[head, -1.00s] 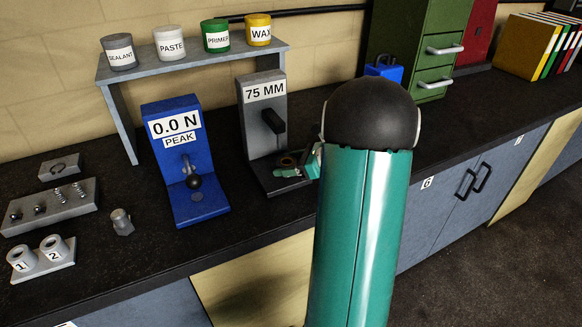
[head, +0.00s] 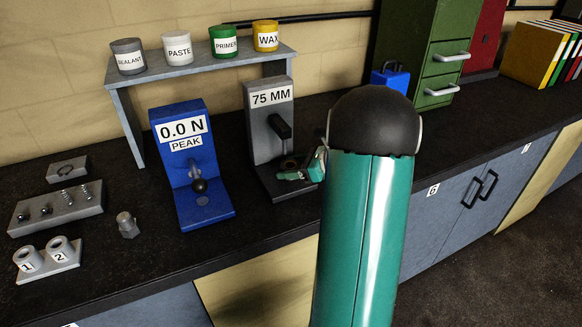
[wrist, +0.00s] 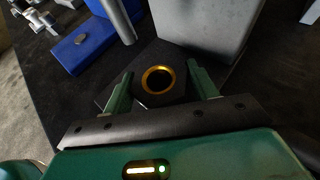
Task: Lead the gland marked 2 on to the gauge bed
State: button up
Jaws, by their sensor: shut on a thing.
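My gripper (head: 300,171) is at the grey gauge (head: 268,123) marked 75 MM, low over its dark bed (head: 273,185). In the wrist view my gripper (wrist: 162,88) is shut on a dark gland (wrist: 143,95) with a gold-rimmed round hole. No number shows on it. The gland is in front of the gauge's grey body (wrist: 205,30). I cannot tell whether it touches the bed. Two hollow grey cylinders, marked 1 (head: 27,260) and 2 (head: 61,249), stand on a small plate at the left.
A blue force gauge (head: 185,150) reading 0.0 N stands left of the grey gauge. A shelf (head: 200,68) with several pots stands behind. A fitting (head: 127,224) and a block with small parts (head: 58,207) are at the left.

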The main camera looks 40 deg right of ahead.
jog(key=o, duration=1.4)
jog(key=shift+f, duration=0.1)
jog(key=shift+o, duration=0.2)
jog(key=shift+s, duration=0.1)
jog(key=v, duration=1.3)
jog(key=shift+s+d, duration=0.2)
jog(key=shift+d, duration=0.05)
jog(key=shift+s, duration=0.1)
jog(key=v, duration=0.7)
